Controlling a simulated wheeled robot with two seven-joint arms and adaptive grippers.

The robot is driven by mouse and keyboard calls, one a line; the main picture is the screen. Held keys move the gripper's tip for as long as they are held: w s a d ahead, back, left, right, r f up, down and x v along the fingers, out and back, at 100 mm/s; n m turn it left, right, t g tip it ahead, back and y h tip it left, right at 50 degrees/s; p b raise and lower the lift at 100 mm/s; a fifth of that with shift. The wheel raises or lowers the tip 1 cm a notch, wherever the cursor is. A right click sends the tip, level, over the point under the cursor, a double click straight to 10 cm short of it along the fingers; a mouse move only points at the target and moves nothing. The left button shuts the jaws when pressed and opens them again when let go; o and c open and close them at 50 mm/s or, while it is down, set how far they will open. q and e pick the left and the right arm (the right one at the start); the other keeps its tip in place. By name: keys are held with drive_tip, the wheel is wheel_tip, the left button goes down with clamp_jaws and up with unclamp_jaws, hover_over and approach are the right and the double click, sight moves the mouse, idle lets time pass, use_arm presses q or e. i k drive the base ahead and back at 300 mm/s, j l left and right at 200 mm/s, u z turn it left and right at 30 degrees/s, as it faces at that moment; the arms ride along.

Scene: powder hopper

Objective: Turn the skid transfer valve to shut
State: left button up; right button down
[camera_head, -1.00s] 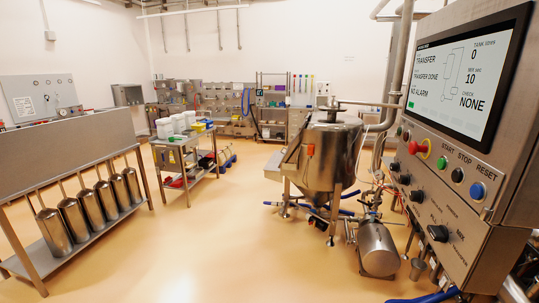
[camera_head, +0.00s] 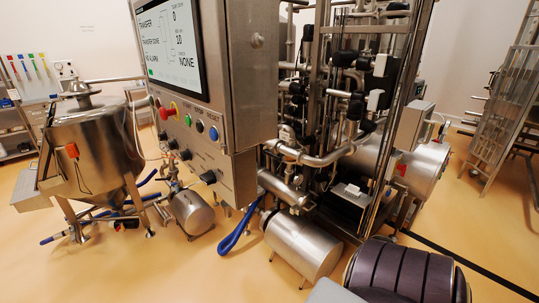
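The skid (camera_head: 318,120) stands right of the control panel in the head view, a tall metal frame packed with pipes and dark fittings. I cannot tell which of its fittings is the transfer valve, or how that valve is set. The panel (camera_head: 245,90) partly covers the skid's left side. Its screen (camera_head: 172,40) reads "TRANSFER", "TRANSFER DONE" and "NO ALARM". Neither of my grippers is in view.
The steel hopper (camera_head: 92,150) stands at the left. A small cylinder (camera_head: 190,212), a larger one (camera_head: 302,245) and a blue hose (camera_head: 235,235) sit low before the skid. Floor is clear at the front left; a rack (camera_head: 500,110) stands at the right.

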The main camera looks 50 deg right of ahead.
sight(264, 152)
drive_tip(key=i+l+z, duration=0.1)
drive_tip(key=z, duration=0.35)
drive_tip(key=i+z, duration=0.1)
drive_tip(key=z, duration=0.35)
drive_tip(key=i+z, duration=0.15)
drive_tip(key=z, duration=0.3)
drive_tip(key=i+z, duration=0.15)
drive_tip(key=z, duration=0.25)
